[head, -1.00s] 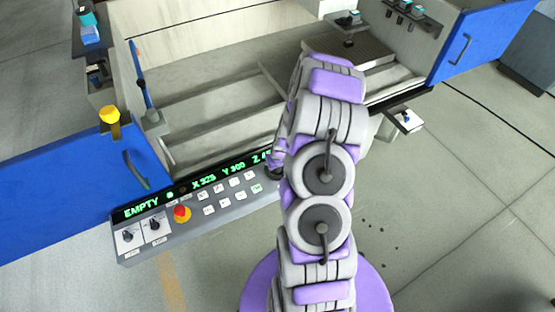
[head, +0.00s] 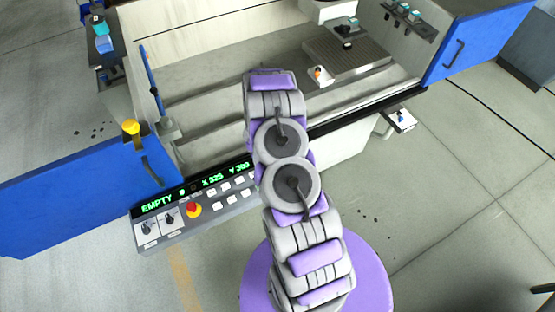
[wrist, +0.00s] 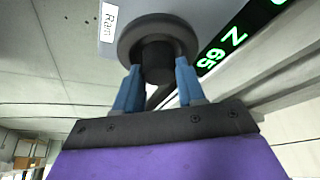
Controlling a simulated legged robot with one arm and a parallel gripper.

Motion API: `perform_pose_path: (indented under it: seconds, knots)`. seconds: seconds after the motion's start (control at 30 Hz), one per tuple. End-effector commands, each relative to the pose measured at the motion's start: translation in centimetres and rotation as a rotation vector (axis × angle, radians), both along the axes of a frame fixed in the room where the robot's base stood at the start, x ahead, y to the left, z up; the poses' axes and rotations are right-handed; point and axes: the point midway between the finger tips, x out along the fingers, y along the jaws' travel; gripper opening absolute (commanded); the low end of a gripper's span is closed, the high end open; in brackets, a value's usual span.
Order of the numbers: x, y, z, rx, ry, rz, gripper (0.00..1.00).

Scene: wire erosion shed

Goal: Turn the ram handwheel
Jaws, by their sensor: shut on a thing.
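The ram handwheel (wrist: 158,27) is a dark round wheel with a thick black hub, in the upper middle of the wrist view. A white label reading "Ram" (wrist: 108,22) is beside it. My gripper (wrist: 157,72) has its two blue fingers on either side of the black hub and is shut on it. In the head view my arm hides the handwheel and the gripper. The control panel (head: 172,232) shows left of my arm, with a green readout of EMPTY, X and Y. In the wrist view a green Z readout (wrist: 222,48) lies right of the wheel.
A red stop button (head: 194,208) and two knobs are on the panel. A blue door (head: 75,200) with a yellow-capped post (head: 131,128) stands at left. The machine's grey worktable (head: 350,58) is beyond the arm. The floor at right is mostly clear.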

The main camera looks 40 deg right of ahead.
Motion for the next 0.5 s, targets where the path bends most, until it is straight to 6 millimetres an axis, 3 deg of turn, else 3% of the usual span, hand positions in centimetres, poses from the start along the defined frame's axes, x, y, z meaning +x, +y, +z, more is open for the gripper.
perform_pose_path:
  seconds: [0.5]
  knots:
    - [0.25,0.0,0.1,-0.001,-0.002,-0.142,0.09]
